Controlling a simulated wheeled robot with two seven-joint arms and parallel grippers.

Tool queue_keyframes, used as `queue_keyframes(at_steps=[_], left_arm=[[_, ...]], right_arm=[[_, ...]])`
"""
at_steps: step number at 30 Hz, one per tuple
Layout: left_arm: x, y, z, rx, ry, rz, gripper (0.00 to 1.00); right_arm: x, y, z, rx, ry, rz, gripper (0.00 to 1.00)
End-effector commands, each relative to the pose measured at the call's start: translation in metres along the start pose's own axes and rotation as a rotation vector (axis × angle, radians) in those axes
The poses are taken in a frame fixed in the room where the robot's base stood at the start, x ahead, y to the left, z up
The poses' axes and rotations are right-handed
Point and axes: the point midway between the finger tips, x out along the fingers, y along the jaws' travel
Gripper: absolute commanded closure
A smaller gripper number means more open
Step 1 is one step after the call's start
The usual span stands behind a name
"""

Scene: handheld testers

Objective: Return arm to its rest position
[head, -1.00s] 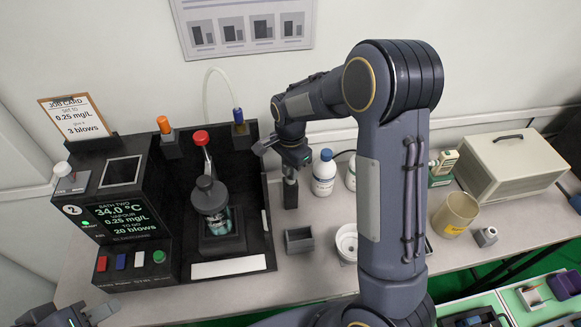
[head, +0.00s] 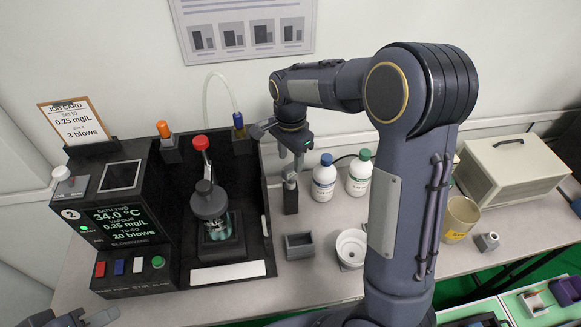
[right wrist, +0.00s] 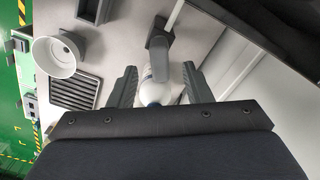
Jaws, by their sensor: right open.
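My right arm rises from the bottom edge of the head view, bends at a high elbow and reaches left over the bench. Its gripper (head: 291,158) points down, open and empty, above a dark post (head: 291,198) on the bench. In the right wrist view the two fingers (right wrist: 158,78) stand apart, with a white bottle (right wrist: 154,92) showing between them; I cannot tell how far below it is. My left gripper (head: 88,318) shows only in part at the bottom left corner, and its jaw opening is unclear.
A black tester (head: 130,272) with a clamped vessel (head: 211,215) stands at left. A blue-capped bottle (head: 324,180), a green-capped bottle (head: 359,178), a small grey tray (head: 299,246) and a white cup (head: 350,247) stand near my arm. A beige case (head: 515,165) is at right.

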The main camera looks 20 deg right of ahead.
Motion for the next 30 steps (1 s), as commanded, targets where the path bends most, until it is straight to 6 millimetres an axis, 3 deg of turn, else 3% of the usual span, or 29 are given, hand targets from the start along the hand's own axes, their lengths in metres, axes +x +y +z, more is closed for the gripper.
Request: queue_keyframes(at_steps=[4, 13, 17, 23, 30], left_arm=[[0.001, 0.000, 0.000, 0.000, 0.000, 0.000, 0.64], [0.001, 0.000, 0.000, 0.000, 0.000, 0.000, 0.64], [0.001, 0.000, 0.000, 0.000, 0.000, 0.000, 0.64], [0.001, 0.000, 0.000, 0.000, 0.000, 0.000, 0.64], [0.001, 0.000, 0.000, 0.000, 0.000, 0.000, 0.64]], right_arm=[[-0.011, 0.000, 0.000, 0.000, 0.000, -0.001, 0.55], [-0.013, 0.001, 0.000, -0.001, -0.001, 0.001, 0.55], [-0.021, 0.011, -0.001, -0.035, -0.025, -0.023, 0.55], [-0.057, 0.071, 0.009, -0.272, -0.124, -0.179, 0.55], [-0.086, 0.162, 0.046, -0.684, -0.089, -0.442, 0.55]])
